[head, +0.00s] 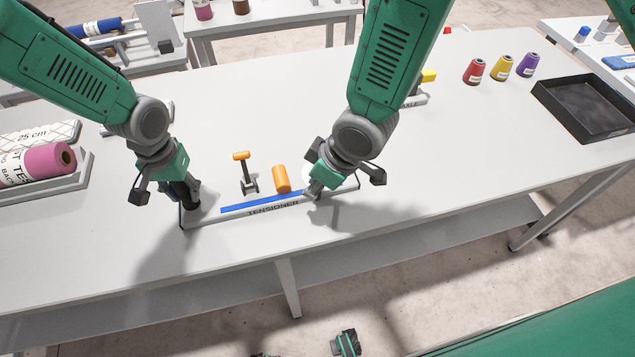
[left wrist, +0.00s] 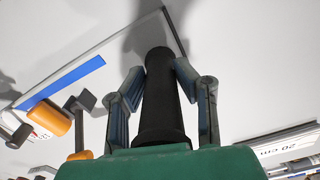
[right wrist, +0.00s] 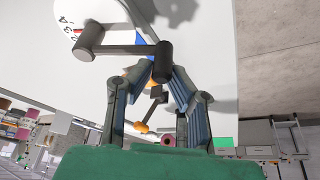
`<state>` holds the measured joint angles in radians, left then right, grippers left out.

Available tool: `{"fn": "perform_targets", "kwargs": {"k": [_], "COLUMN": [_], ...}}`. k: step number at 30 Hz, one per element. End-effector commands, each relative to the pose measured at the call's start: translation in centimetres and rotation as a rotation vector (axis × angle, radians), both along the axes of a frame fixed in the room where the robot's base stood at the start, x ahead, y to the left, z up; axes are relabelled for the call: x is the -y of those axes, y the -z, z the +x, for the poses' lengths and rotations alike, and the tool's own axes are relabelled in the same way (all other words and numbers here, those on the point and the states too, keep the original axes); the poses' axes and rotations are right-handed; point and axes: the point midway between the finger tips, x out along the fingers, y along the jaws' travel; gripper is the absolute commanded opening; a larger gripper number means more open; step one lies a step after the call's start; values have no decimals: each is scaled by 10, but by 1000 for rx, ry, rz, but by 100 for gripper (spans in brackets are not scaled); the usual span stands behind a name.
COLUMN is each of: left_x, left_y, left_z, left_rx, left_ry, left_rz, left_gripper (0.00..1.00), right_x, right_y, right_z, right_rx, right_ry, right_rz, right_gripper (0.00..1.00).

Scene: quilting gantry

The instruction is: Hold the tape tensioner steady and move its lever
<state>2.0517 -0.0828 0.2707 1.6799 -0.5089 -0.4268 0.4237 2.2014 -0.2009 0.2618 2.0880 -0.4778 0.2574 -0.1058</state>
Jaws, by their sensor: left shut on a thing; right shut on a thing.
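The tape tensioner (head: 273,211) is a pale plate lettered TENSIONER, with a blue strip (head: 250,205), an orange roller (head: 281,179) and an orange-topped dark part (head: 241,156). My left gripper (head: 188,201) is at its left end. In the left wrist view its fingers (left wrist: 153,80) are shut around an upright black handle (left wrist: 161,95). My right gripper (head: 313,192) is at the right end and hides part of it. In the right wrist view its fingers (right wrist: 158,75) are shut on the dark knob of the lever (right wrist: 125,49). A white numbered dial (right wrist: 75,15) lies beside the lever.
Red, yellow and purple spools (head: 501,67) and a black tray (head: 590,105) are at the right. The table (head: 420,160) is clear right of the tensioner and along its front edge.

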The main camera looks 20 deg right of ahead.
Motion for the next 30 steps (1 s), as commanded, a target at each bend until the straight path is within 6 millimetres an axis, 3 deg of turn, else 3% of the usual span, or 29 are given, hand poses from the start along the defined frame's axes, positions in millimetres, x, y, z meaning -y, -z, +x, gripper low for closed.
{"fn": "perform_targets", "kwargs": {"k": [13, 14, 15, 25, 30], "left_x": [4, 4, 4, 4, 3], "left_y": [4, 4, 4, 4, 4], "left_z": [-4, -4, -4, -4, -4], "left_rx": [-7, -7, -7, -7, -8], "left_ry": [1, 1, 1, 2, 2], "left_rz": [-7, -7, -7, -4, -3], "left_gripper": [0, 0, 0, 0, 0], "right_x": [-3, -3, -3, -1, 4], "right_y": [0, 0, 0, 0, -17], "right_z": [0, 0, 0, 0, -3], "right_rx": [0, 0, 0, 0, 2], "right_ry": [-5, -5, -4, -2, 1], "right_rz": [4, 4, 4, 2, 3], "right_gripper": [0, 22, 36, 36, 36]}}
